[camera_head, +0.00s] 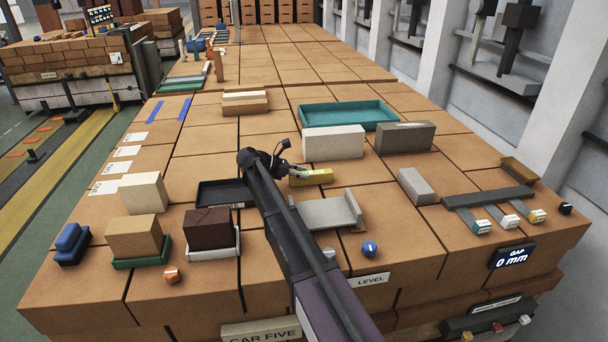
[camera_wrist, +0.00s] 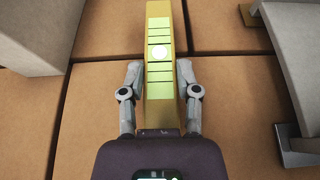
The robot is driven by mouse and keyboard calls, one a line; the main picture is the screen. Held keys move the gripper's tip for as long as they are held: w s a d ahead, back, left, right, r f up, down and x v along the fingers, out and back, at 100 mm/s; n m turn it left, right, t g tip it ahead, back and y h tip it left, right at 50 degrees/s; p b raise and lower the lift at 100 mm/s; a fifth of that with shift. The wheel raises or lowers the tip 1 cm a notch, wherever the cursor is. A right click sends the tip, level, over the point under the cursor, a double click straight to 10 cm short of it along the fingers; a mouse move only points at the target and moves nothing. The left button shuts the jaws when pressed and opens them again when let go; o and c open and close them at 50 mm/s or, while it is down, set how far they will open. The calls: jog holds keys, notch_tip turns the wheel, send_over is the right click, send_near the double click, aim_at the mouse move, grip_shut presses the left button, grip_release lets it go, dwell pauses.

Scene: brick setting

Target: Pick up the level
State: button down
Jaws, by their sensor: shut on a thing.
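The level is a yellow bar with pale green-yellow windows. In the head view the level (camera_head: 316,177) is just beyond the end of my arm, in front of a white block. In the wrist view the level (camera_wrist: 159,30) points away from me, upright in the picture. My gripper (camera_wrist: 160,75) is shut on the level, with one grey finger against each long side. In the head view my gripper (camera_head: 297,174) is at the level's left end. I cannot tell whether the level touches the brick surface.
A white block (camera_head: 334,143) and a grey-brown block (camera_head: 405,138) stand behind the level, before a teal tray (camera_head: 347,115). A grey bracket-shaped holder (camera_head: 330,212) lies right of my arm. A black tray (camera_head: 222,194) is left of it.

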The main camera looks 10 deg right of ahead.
notch_tip(320, 180, up, 10)
jog(key=p, duration=0.9)
jog(key=shift+p, duration=0.35)
dwell(0.4)
